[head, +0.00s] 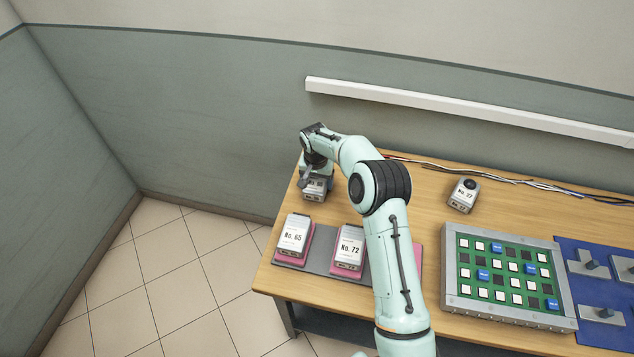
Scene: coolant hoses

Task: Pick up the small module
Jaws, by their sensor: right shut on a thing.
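My right gripper (307,180) is at the far left end of the table, pointing down. It is shut on a small grey module (316,190), whose top is partly hidden by the gripper; its label is too small to read. I cannot tell whether the module touches the table. Another small grey module, No. 27 (463,194), with a dark round top part, stands alone at the back of the table. Two larger white-topped modules, No. 65 (293,235) and No. 72 (349,247), sit on pink pads. My left gripper is not in view.
A grey mat (320,262) lies under the pink pads. A framed green board (450,271) with white and blue keys lies right of my arm. A blue mat (572,251) with grey parts is at the far right. Cables (510,182) run along the back edge.

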